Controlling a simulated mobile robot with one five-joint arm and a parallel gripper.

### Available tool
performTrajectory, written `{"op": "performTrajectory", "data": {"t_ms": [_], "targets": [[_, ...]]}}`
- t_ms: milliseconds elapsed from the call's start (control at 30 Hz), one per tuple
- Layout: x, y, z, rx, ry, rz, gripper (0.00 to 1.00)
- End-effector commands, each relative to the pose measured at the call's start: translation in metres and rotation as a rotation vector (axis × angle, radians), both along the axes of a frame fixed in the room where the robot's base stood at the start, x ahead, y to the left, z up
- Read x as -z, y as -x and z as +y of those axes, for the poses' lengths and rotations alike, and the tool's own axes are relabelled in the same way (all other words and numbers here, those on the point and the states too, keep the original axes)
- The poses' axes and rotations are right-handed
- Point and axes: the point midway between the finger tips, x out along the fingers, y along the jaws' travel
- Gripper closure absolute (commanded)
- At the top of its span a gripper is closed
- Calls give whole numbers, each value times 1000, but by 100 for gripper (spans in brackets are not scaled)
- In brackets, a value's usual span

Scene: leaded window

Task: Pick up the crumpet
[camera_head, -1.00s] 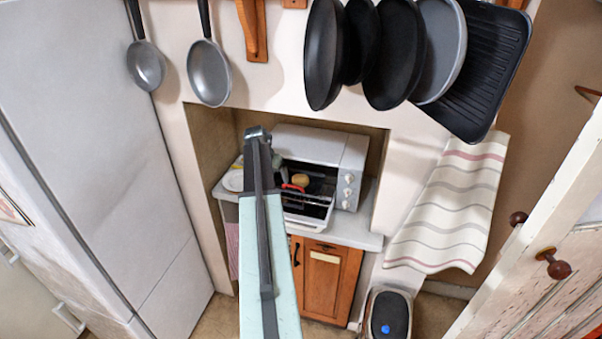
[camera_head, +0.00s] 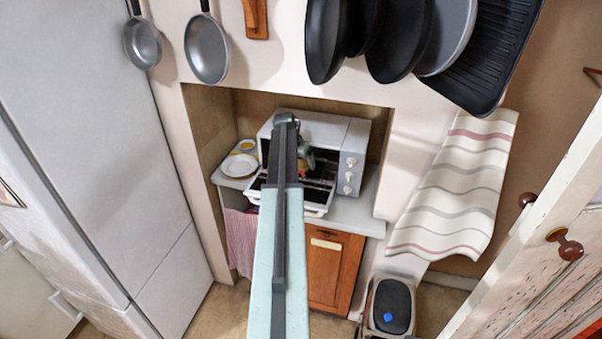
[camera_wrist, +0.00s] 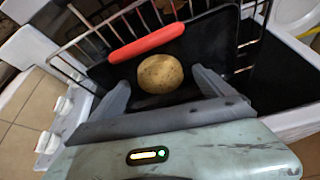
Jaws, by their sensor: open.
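The crumpet (camera_wrist: 160,73) is a round, tan, speckled piece in the wrist view. It lies on a dark tray (camera_wrist: 110,72) inside the open toaster oven, beside a red bar (camera_wrist: 146,44). My gripper (camera_wrist: 160,78) is open, with one finger to each side of the crumpet's near part in the picture. I cannot tell how much height is left between fingers and crumpet. No finger clearly touches it. In the head view my arm reaches into the open front of the white toaster oven (camera_head: 353,160) and hides most of its inside.
Wire rack bars (camera_wrist: 75,45) stand close around the tray. The oven stands in a wall niche on a white counter (camera_head: 355,215). A white plate (camera_head: 238,166) lies left of it. Dark pans (camera_head: 400,45) hang above. A striped towel (camera_head: 455,190) hangs at right.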

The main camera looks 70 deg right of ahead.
Motion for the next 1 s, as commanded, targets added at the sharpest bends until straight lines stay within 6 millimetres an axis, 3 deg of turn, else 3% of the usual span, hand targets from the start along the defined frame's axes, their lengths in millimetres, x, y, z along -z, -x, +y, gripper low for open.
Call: {"op": "performTrajectory", "data": {"t_ms": [33,267,367,500,533,833,1000], "targets": [[14,0,-4,1,0,0,9],[11,1,-5,0,0,0,9],[11,1,-5,1,0,0,32],[11,1,-5,1,0,0,71],[11,1,-5,1,0,0,75],[7,2,-3,1,0,0,75],[-13,2,3,1,0,0,75]]}}
